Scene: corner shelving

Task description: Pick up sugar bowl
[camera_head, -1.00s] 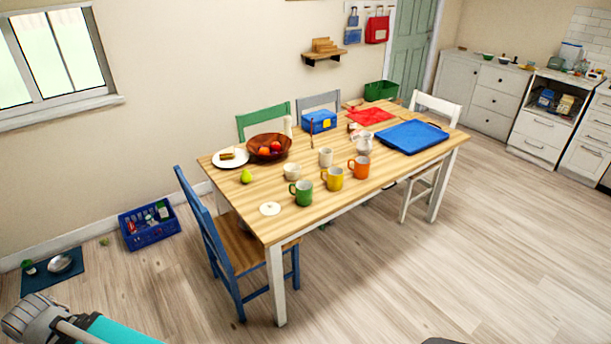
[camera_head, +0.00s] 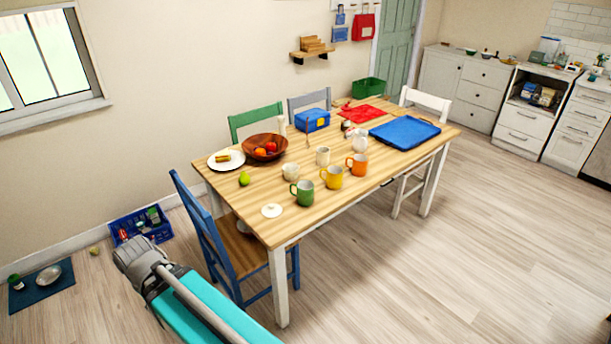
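A small round white pot (camera_head: 290,171), which looks like the sugar bowl, stands on the wooden table (camera_head: 262,229) just behind the green mug (camera_head: 304,192). Its top is too small to make out clearly. A flat white disc with a small knob, like a lid (camera_head: 271,210), lies on the table in front of it. A white jug-like vessel (camera_head: 360,141) stands further back, near the blue tray. Part of my arm shows at the lower left, beside the blue chair. I cannot make out gripper fingers in this view.
Yellow (camera_head: 332,177) and orange (camera_head: 357,165) mugs and a white cup (camera_head: 322,156) stand nearby. A pear (camera_head: 244,178), fruit bowl (camera_head: 264,147) and plate (camera_head: 226,161) are left. A blue chair (camera_head: 212,232) stands at the near end. The floor at right is clear.

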